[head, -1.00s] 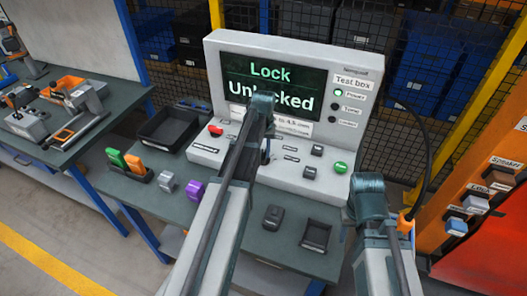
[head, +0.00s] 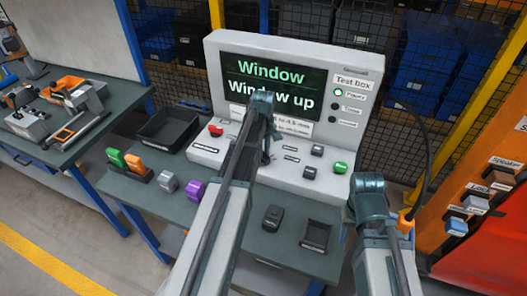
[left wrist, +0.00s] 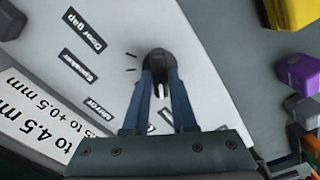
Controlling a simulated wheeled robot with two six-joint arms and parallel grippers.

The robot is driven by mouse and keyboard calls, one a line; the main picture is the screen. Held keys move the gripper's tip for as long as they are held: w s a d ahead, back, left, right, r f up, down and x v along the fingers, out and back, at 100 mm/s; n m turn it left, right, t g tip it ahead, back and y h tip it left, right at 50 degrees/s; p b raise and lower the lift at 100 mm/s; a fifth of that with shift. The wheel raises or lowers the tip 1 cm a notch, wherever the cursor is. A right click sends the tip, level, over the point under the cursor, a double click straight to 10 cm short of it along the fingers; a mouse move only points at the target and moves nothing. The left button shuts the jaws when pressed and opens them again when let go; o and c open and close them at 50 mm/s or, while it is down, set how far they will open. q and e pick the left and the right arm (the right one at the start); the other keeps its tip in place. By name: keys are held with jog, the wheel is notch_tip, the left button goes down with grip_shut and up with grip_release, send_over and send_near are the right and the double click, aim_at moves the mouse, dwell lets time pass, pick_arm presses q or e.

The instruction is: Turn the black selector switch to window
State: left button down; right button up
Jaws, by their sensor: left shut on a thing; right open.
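The test box (head: 222,60) stands on the green table, and its screen (head: 290,85) reads "Window" and "Window up". My left gripper (head: 267,157) reaches down to the sloped control panel in the middle. In the left wrist view its two fingers (left wrist: 160,88) are shut on the round black selector switch (left wrist: 158,57). Printed labels, among them "Speaker" (left wrist: 78,70) and "Door gap" (left wrist: 82,32), lie on the panel beside the switch. In the head view my arm and gripper largely hide the switch. My right gripper (head: 349,218) is at the right, apart from the box and mostly hidden by its own wrist.
On the panel are a red button (head: 215,131), a green button (head: 341,167) and dark switches. Grey (head: 168,183) and purple (head: 191,192) blocks, a black tray (head: 166,130) and a small dark bin (head: 316,235) lie on the table. A cable hangs at the right.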

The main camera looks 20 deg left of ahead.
dwell(0.4)
pick_arm(q)
jog(key=c, duration=0.7)
grip_release()
notch_tip(320, 180, up, 14)
jog(key=p, duration=1.4)
jog(key=shift+f, duration=0.1)
